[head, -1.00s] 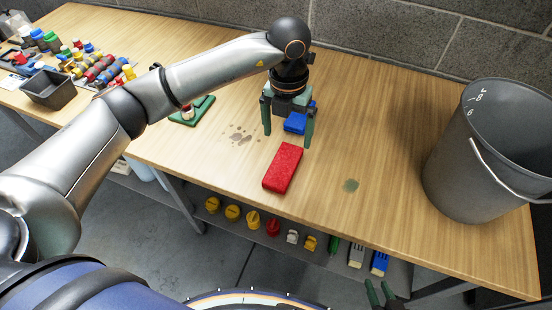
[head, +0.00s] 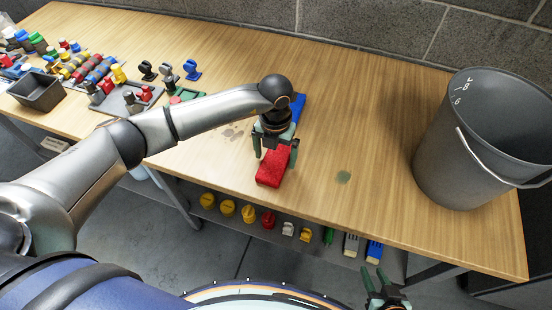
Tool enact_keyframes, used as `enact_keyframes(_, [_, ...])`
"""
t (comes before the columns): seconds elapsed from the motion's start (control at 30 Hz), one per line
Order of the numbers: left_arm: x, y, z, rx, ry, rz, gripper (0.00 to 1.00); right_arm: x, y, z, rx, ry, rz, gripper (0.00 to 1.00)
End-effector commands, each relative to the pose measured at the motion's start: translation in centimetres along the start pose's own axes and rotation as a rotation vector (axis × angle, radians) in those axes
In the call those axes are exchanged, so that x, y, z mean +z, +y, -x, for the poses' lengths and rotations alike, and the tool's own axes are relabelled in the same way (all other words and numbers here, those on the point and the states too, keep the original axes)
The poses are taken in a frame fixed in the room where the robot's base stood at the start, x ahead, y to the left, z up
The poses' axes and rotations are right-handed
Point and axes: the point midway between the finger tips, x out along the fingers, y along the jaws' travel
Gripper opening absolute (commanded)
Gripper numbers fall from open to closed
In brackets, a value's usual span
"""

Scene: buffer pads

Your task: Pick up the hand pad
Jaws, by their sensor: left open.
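A red rectangular pad (head: 271,174) lies flat on the wooden table near its front edge. A blue pad (head: 298,104) lies just behind it, partly hidden by my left arm. I cannot tell from the picture which one is called the hand pad. My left gripper (head: 275,156) is open over the red pad, with a finger towards each long side. The gripper hides the pad's far part, and no grip on it shows. My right gripper (head: 377,278) is at the bottom of the view, below the table edge, with its fingers apart and nothing between them.
A large grey bucket (head: 440,150) stands at the right of the table (head: 370,125). Black bins, coloured fittings and a green block (head: 184,96) are at the left. A lower shelf holds yellow, red and blue items. The table between pad and bucket is clear apart from stains.

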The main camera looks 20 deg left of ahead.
Motion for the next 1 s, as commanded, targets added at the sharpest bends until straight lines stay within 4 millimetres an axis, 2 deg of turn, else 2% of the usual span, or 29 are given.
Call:
enact_keyframes(0.27, [0.02, -0.05, -0.49, -0.001, -0.002, -0.001, 1.0, 0.01, 0.02, 0.01, 0.0, 0.0, 0.001, 0.36])
enact_keyframes(0.9, [0.03, -0.02, -0.44, -0.001, -0.001, 0.0, 0.29, 0.01, 0.01, 0.01, 0.0, 0.0, 0.001, 0.36])
enact_keyframes(1.0, [0.04, -0.03, -0.42, -0.001, -0.002, 0.0, 0.23, 0.01, 0.01, 0.01, 0.0, 0.0, 0.001, 0.36])
